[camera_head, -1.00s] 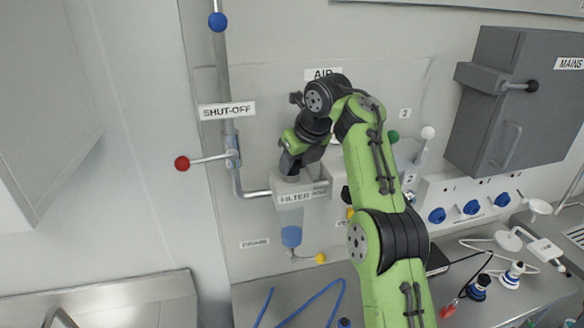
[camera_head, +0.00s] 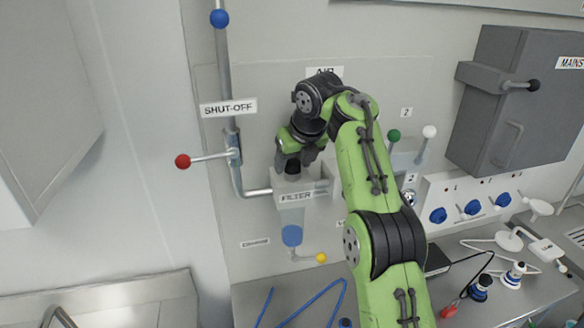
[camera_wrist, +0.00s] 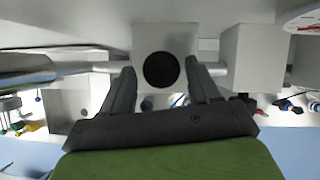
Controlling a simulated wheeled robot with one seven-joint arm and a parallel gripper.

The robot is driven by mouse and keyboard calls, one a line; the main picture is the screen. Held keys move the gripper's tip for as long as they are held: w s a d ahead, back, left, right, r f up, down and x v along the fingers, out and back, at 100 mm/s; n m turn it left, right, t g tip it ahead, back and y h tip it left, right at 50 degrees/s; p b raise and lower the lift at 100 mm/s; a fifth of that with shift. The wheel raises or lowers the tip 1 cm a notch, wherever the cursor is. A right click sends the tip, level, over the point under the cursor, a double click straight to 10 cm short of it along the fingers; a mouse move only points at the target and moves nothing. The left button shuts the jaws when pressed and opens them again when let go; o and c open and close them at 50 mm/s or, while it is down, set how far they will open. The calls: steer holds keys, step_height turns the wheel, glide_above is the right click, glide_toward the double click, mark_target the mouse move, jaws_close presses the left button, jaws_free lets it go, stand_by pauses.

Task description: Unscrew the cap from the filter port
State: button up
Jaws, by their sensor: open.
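The black round cap (camera_head: 292,167) sits on top of the grey filter housing (camera_head: 292,187), above the FILTER label. In the wrist view the cap (camera_wrist: 161,70) shows as a dark disc on the pale top face of the housing (camera_wrist: 145,37). My gripper (camera_head: 295,158) is over the housing, pointing down. In the wrist view my gripper (camera_wrist: 160,68) is open, one finger on each side of the cap, with visible gaps. I cannot tell how far the fingertips are above the housing.
The red-knobbed shut-off lever (camera_head: 183,161) and a vertical pipe (camera_head: 230,90) are left of the filter. A blue drain part (camera_head: 291,236) and yellow knob (camera_head: 321,258) are below. Green (camera_head: 394,136) and white (camera_head: 429,131) knobs are right, behind my arm.

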steer(key=shift+m+h, duration=0.4)
steer(key=shift+m, duration=0.4)
steer(key=shift+a, duration=0.1)
steer(key=shift+m, duration=0.3)
steer(key=shift+m+h, duration=0.6)
steer(key=shift+m, duration=0.3)
steer(key=shift+a+m+p, duration=0.2)
steer(key=shift+m+p, duration=0.1)
steer(key=shift+p, duration=0.05)
steer(key=shift+w+m+h, duration=0.1)
steer(key=shift+m+h, duration=0.5)
steer(key=shift+m, duration=0.1)
steer(key=shift+d, duration=0.1)
jaws_close()
steer(key=n, duration=0.1)
steer(key=n+y, duration=0.1)
steer(key=shift+d+n+y, duration=0.25)
steer(key=shift+n+y, duration=0.05)
steer(key=shift+n, duration=0.1)
steer(key=shift+a+n+y, duration=0.1)
steer(key=shift+n+y, duration=0.2)
steer(key=shift+n, duration=0.4)
